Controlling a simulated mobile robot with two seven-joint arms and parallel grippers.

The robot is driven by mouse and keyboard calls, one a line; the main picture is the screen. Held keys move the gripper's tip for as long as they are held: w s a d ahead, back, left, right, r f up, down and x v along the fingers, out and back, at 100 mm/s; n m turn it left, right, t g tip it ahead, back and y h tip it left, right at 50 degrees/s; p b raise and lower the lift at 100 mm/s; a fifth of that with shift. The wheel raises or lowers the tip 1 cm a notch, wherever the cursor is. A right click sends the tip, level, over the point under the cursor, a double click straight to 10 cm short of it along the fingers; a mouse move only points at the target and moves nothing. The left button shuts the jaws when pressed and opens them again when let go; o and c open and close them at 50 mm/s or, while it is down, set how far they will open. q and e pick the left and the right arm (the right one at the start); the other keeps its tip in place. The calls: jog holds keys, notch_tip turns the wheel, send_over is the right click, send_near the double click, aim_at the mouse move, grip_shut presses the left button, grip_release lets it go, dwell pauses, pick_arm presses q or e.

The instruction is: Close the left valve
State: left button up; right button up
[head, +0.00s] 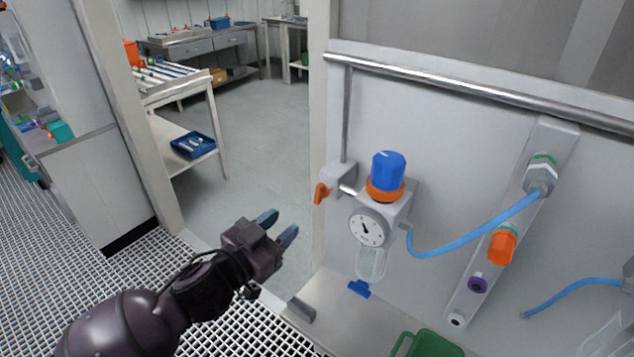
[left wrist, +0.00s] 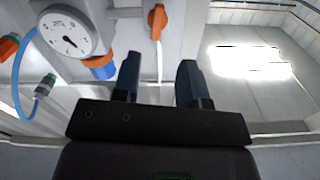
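The left valve has an orange handle (head: 320,193) on a grey block at the left end of the wall-mounted regulator, by the panel's edge. The handle hangs roughly downward, tilted a little. In the left wrist view the orange handle (left wrist: 157,20) shows at top centre, beyond the fingertips. My left gripper (head: 278,226) is left of and below the handle in the head view, apart from it. Its two blue fingers are spread with nothing between them, as the left wrist view (left wrist: 160,66) also shows. My right gripper is not in view.
The regulator has a blue knob (head: 388,168), a dial gauge (head: 369,227) and a clear bowl (head: 371,264) right of the handle. A blue hose (head: 470,232) runs to a wall manifold. A green container (head: 430,345) is below. A doorway opens left of the panel.

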aim_at(317, 196)
pick_arm(q)
jog(key=p+x, duration=0.1)
jog(key=x, duration=0.9)
jog(key=shift+s+d+r, duration=0.1)
jog(key=shift+s+r, duration=0.05)
grip_shut()
